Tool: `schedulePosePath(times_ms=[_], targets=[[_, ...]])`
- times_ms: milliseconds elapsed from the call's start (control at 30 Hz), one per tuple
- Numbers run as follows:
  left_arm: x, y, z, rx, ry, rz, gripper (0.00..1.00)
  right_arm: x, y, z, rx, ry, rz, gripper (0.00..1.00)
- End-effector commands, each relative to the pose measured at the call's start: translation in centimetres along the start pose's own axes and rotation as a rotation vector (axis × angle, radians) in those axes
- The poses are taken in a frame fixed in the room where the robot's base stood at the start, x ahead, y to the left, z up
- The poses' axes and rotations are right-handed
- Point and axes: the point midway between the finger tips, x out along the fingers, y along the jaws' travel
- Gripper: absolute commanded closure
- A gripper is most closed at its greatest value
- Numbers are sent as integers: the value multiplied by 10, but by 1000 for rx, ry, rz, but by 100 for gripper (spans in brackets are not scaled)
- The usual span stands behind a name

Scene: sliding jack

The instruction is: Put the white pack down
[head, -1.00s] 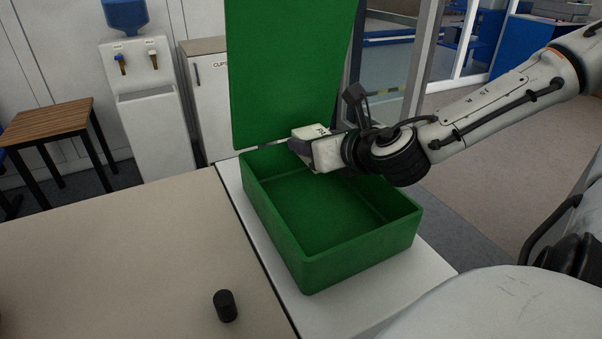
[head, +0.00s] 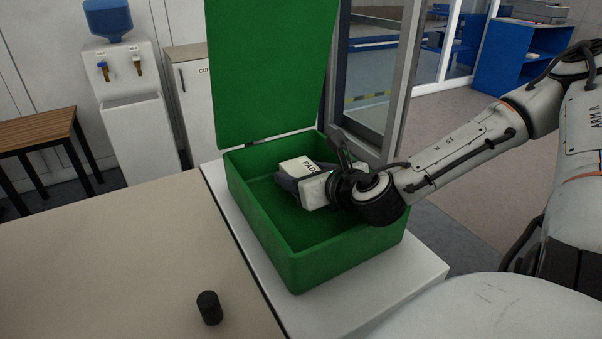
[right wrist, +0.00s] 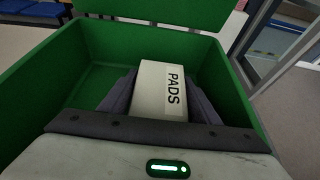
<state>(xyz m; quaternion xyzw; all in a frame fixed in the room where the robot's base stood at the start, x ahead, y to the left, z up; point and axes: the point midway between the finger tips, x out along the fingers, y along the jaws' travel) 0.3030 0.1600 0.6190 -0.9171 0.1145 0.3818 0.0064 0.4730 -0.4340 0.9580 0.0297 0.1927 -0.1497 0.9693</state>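The white pack (head: 302,166), labelled PADS, is inside the open green box (head: 318,264), near its back wall. In the right wrist view the pack (right wrist: 158,88) sits between the two dark fingers of my right gripper (right wrist: 160,98), with a finger against each side. My right gripper (head: 294,180) reaches into the box from the right and is shut on the pack. I cannot tell whether the pack's underside touches the box floor. My left gripper is not in view.
The box's raised green lid (head: 268,75) stands behind the pack. The box rests on a white surface (head: 425,268) beside a beige table (head: 110,250). A small black cylinder (head: 209,308) stands on the table. The box floor's left and front parts are clear.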

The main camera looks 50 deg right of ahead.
Motion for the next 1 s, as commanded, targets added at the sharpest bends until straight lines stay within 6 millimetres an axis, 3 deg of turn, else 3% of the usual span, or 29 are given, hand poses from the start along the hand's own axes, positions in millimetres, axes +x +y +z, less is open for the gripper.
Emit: schedulePosePath(times_ms=[67,467,633,767,1000], targets=[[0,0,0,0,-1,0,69,0,0,0,0,1,0,31],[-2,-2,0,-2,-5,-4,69,-5,1,3,-1,0,1,31],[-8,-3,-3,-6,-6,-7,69,-27,1,6,-2,-1,2,31],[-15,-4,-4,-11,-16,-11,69,-55,0,7,-2,1,2,31],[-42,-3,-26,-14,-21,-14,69,-70,0,7,3,4,0,31]])
